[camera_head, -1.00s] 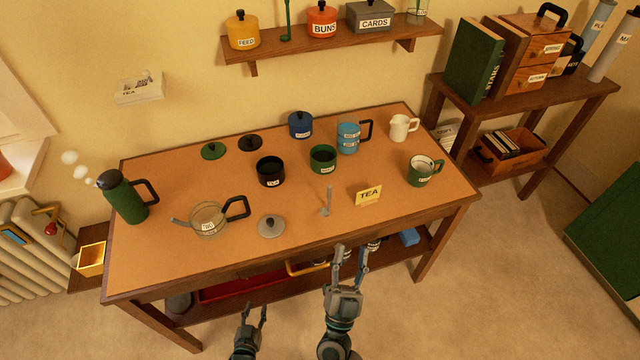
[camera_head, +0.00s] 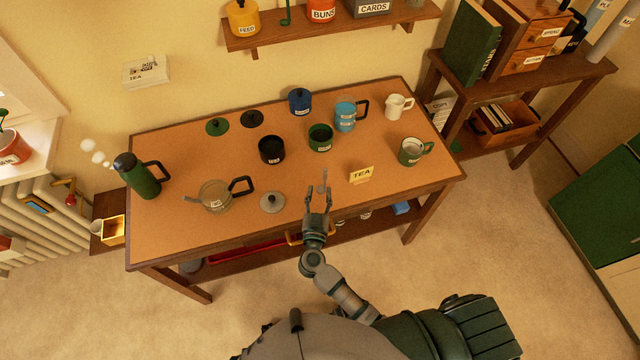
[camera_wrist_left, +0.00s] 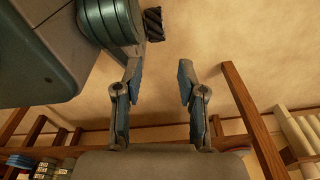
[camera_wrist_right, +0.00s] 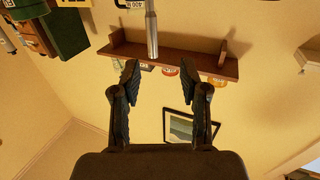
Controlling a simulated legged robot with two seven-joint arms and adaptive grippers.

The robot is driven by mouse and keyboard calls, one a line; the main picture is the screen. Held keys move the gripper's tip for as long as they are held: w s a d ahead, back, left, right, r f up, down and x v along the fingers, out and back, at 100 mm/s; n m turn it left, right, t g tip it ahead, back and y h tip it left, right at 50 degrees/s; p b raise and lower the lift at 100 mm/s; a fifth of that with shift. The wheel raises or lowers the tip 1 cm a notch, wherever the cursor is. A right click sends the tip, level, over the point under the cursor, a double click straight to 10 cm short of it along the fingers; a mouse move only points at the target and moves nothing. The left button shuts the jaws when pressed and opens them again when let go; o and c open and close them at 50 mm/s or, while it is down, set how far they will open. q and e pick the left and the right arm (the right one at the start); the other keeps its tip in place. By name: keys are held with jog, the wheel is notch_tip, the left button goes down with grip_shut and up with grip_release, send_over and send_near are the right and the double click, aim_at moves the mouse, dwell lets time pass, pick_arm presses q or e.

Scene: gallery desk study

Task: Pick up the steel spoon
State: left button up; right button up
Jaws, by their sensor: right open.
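The steel spoon (camera_head: 323,180) is near the front edge of the tan-topped desk (camera_head: 240,240), left of the yellow TEA card. My right gripper (camera_head: 318,191) is open at the desk's front edge, its fingertips just short of the spoon. In the right wrist view the spoon's grey handle (camera_wrist_right: 151,32) comes down from the top edge, in line with the gap between the open fingers (camera_wrist_right: 168,78); the rest is cut off. My left gripper (camera_wrist_left: 157,72) is open and empty in its wrist view, out of the head view.
The TEA card (camera_head: 361,175) stands right of the spoon, and a grey lid (camera_head: 272,202) lies left of it. The front right desk top is clear.

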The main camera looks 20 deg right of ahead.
aim_at(325, 174)
jog(key=x, duration=0.3)
jog(key=shift+d, duration=0.4)
jog(key=x, duration=0.2)
jog(key=b+x, duration=0.1)
jog(key=x, duration=0.1)
jog(key=shift+w+d+f, duration=0.1)
jog(key=shift+w+d, duration=0.15)
jog(key=shift+d, duration=0.1)
jog(key=shift+w+a, duration=0.1)
jog(key=shift+w, duration=0.25)
jog(key=shift+a, duration=0.1)
jog(key=shift+c, duration=0.5)
jog(key=shift+s, duration=0.1)
jog(key=c, duration=0.4)
grip_shut()
pick_arm(q)
jog(key=w+r, duration=0.1)
jog(key=w+d+r, duration=0.1)
jog(key=w, duration=0.1)
jog(key=shift+r, duration=0.1)
pick_arm(e)
jog(key=shift+d, duration=0.25)
